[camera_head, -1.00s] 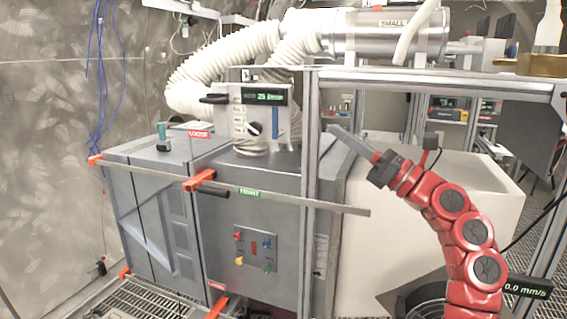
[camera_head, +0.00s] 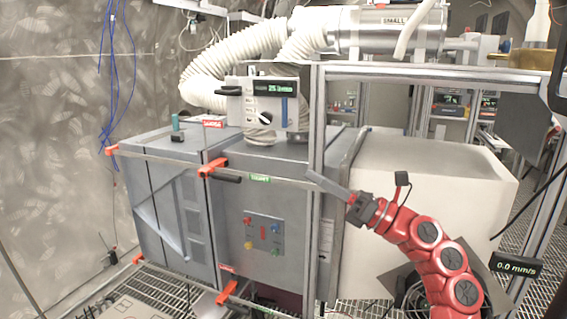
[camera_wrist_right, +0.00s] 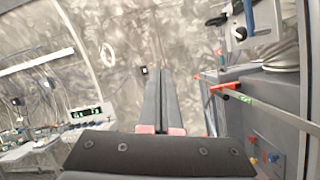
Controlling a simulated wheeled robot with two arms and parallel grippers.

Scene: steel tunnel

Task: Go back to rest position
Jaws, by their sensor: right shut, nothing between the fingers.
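My right gripper (camera_head: 312,177) comes in on my red arm from the lower right in the head view. Its long grey fingers point to the upper left, and the tips appear in front of the upright metal frame post (camera_head: 317,120); I cannot tell whether they touch it. In the right wrist view the fingers of the right gripper (camera_wrist_right: 160,75) lie side by side, closed, with nothing between them. My left gripper is in neither view.
A grey cabinet (camera_head: 290,215) with a button panel (camera_head: 263,233) and red-handled bar clamps (camera_head: 212,167) stands left of the gripper. A white box (camera_head: 430,190) stands behind my arm. A ribbed white hose (camera_head: 225,62) runs above. A speed display (camera_head: 517,266) is at lower right.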

